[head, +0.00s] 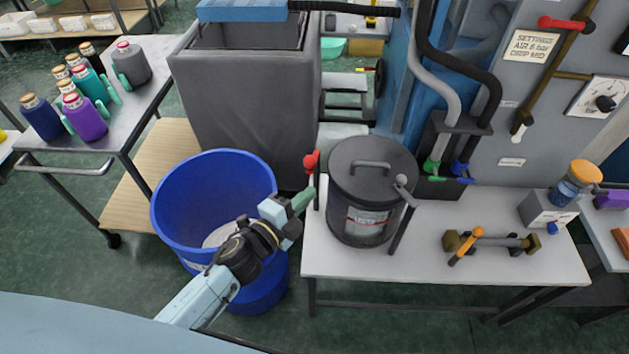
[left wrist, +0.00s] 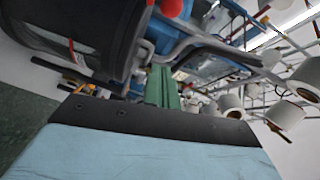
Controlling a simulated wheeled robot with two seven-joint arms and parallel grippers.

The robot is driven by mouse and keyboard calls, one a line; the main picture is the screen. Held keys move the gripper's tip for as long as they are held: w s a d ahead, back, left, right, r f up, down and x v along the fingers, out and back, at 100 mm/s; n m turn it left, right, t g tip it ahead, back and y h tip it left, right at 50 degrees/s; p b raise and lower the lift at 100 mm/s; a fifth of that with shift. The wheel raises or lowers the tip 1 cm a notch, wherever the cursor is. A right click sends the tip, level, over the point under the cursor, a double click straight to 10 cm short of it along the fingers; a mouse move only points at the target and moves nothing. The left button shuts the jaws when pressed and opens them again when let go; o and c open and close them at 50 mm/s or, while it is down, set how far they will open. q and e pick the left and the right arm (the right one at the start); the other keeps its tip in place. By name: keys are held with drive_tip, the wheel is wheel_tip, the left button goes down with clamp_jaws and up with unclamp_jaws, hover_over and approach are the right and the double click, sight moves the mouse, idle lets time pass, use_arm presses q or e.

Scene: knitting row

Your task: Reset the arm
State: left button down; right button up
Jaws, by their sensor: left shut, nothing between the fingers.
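My left arm comes in from the lower left in the head view and reaches over the blue bin. My left gripper (head: 302,200) has green fingers, which are shut and empty. It is above the right rim of the blue bin (head: 165,215), just left of the white table. The fingers also show in the left wrist view (left wrist: 162,86), pointing away from the camera. A red-knobbed lever (head: 311,162) stands close beyond the fingertips; I cannot tell whether they touch. My right gripper is in neither view.
A dark lidded canister (head: 365,215) stands on the white table (head: 420,265), beside a valve with an orange handle (head: 466,247). A grey bin (head: 240,110) stands behind the blue bin. A cart (head: 135,110) with several bottles is at left. The table's front is clear.

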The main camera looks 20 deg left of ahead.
use_arm(q)
drive_tip(key=v, duration=0.4)
drive_tip(key=shift+s, duration=0.15)
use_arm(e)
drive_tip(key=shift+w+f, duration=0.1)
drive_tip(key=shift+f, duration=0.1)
use_arm(q)
drive_tip(key=shift+f, duration=0.1)
